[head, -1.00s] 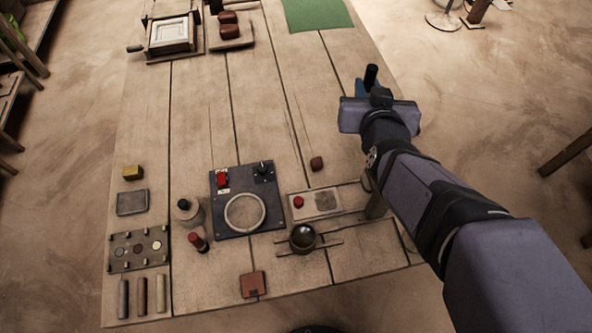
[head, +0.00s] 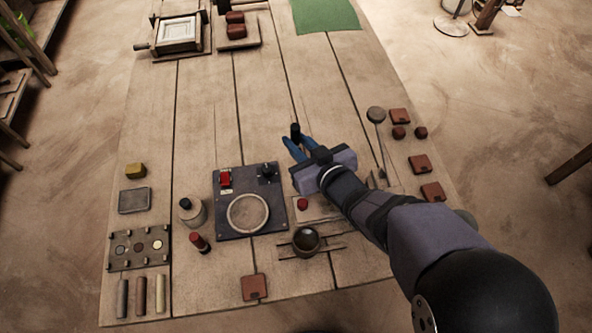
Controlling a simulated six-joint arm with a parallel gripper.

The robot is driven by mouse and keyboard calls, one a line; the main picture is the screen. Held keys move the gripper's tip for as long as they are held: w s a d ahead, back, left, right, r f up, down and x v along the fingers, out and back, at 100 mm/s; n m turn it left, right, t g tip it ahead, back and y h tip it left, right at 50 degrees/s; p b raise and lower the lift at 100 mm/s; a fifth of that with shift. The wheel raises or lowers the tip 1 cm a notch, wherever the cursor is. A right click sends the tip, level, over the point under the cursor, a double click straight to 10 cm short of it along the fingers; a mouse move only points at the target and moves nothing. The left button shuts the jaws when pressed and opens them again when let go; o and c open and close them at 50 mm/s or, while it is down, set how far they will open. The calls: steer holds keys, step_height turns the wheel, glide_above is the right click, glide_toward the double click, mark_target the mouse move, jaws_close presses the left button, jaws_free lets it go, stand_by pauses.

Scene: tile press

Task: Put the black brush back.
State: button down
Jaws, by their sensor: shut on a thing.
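The black brush (head: 295,132) shows as a short dark upright handle between the blue fingertips of my gripper (head: 294,146). My gripper is shut on it, above the middle of the table, just beyond the dark panel with the round disc. The lower part of the brush is hidden by the fingers. I cannot tell how high it is above the table.
The dark panel (head: 224,219) with a red switch and black knob lies left of my gripper. A framed press (head: 180,34) and green mat (head: 325,14) are at the back. The middle planks are clear.

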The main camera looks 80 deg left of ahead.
steer(key=shift+f, duration=4.95)
steer(key=shift+f, duration=0.2)
steer(key=c, duration=1.6)
jaws_free()
steer(key=shift+c, duration=0.2)
steer(key=shift+r, duration=0.15)
steer(key=shift+r, duration=0.15)
steer(key=shift+w+d, duration=0.15)
steer(key=shift+d, duration=0.1)
steer(key=b+v, duration=0.1)
steer(key=v, duration=1)
steer(key=shift+d+r, duration=0.1)
steer(key=shift+d, duration=0.15)
